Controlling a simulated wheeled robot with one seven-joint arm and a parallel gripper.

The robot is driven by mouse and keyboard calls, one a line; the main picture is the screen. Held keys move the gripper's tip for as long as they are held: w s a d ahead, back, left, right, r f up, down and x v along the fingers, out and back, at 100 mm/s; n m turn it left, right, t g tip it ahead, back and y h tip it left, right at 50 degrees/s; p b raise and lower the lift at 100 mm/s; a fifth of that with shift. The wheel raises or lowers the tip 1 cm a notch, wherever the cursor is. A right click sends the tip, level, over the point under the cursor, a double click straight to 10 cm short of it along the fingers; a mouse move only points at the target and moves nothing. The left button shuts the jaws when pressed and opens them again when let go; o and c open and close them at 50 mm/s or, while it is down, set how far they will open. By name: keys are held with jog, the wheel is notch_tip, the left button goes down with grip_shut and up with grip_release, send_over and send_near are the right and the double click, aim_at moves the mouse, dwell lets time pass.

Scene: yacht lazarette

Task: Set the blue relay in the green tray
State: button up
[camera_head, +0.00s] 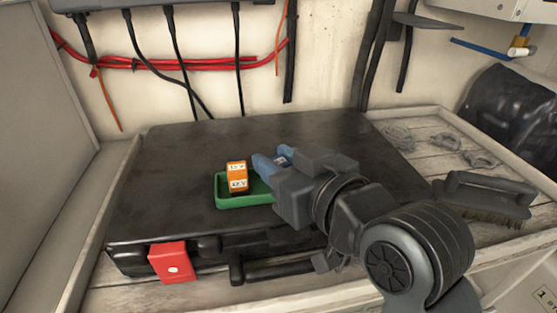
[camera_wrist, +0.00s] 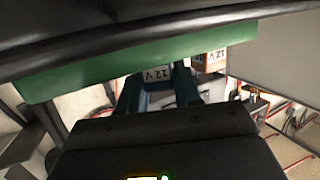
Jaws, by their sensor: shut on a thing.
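The green tray (camera_head: 232,204) lies on the dark lid in the head view; its right end is hidden by my gripper. An orange relay (camera_head: 237,178) with white "12 V" labels stands in its left part. My gripper (camera_head: 271,161) is at the tray's right end, shut on the blue relay (camera_head: 281,161), which is mostly hidden between the fingers. In the wrist view the relay's "12 V" label (camera_wrist: 157,75) shows between the fingers, beside the green tray wall (camera_wrist: 90,75) and the orange relay (camera_wrist: 211,60). I cannot tell whether the blue relay touches the tray floor.
The dark lid (camera_head: 165,180) has clear room left of and behind the tray. A red latch (camera_head: 172,262) is on its front edge. A brush (camera_head: 485,195) and several grey metal pieces (camera_head: 446,141) lie on the planks at right. Cables (camera_head: 180,65) hang on the back wall.

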jog(key=o, duration=0.7)
jog(key=shift+f, duration=0.1)
jog(key=shift+o, duration=0.2)
jog(key=shift+s+d+r, duration=0.1)
jog(key=shift+r, duration=0.1)
jog(key=p+v, duration=0.4)
jog(key=v, duration=0.7)
jog(key=shift+s+d, duration=0.2)
jog(key=shift+s, duration=0.15)
